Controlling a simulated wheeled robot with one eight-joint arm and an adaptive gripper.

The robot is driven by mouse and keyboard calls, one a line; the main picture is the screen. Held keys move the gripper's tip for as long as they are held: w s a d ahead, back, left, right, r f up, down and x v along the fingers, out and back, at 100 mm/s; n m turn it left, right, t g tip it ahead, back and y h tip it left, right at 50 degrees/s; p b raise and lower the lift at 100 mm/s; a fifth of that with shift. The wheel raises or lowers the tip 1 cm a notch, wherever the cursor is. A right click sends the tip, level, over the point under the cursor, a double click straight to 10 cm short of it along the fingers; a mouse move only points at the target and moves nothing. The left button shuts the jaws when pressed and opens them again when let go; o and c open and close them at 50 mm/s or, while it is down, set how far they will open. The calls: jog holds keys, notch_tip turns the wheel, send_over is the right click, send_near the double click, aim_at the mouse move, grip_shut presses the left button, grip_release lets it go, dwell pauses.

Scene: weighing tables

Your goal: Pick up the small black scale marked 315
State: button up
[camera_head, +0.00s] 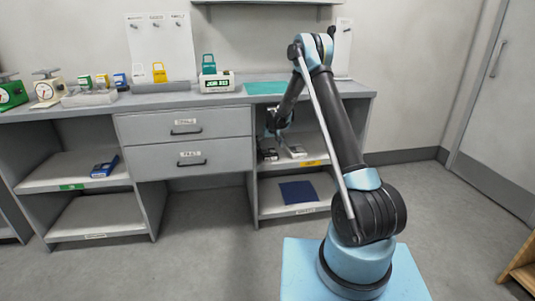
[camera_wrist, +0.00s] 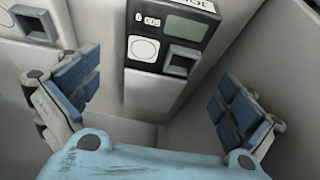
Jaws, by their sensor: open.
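My gripper (camera_wrist: 158,78) is open, with its blue-padded fingers spread left and right in the wrist view. Between and beyond them is a small scale (camera_wrist: 150,92) with a black face, a grey display, a round white mark and a pale lower body. Its small print is not clear enough to read as 315. In the head view my gripper (camera_head: 277,122) is at the upper right shelf opening, above a small black device (camera_head: 268,154) and a paler one (camera_head: 296,151) standing side by side. I cannot tell which of these is marked 315. Nothing is held.
The shelf board (camera_head: 318,157) and cabinet walls close in around my gripper. A dark blue mat (camera_head: 299,192) lies on the lower shelf. A blue device (camera_head: 104,167) lies on the left shelf.

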aim_at(268, 147)
jog(key=shift+w+a, duration=0.2)
jog(key=shift+w, duration=0.4)
jog(key=shift+w+a, duration=0.15)
jog(key=shift+w, duration=0.45)
jog(key=shift+x, duration=2.55)
jog(key=shift+w, duration=0.1)
jog(key=shift+r, duration=0.1)
jog(key=c, duration=1.4)
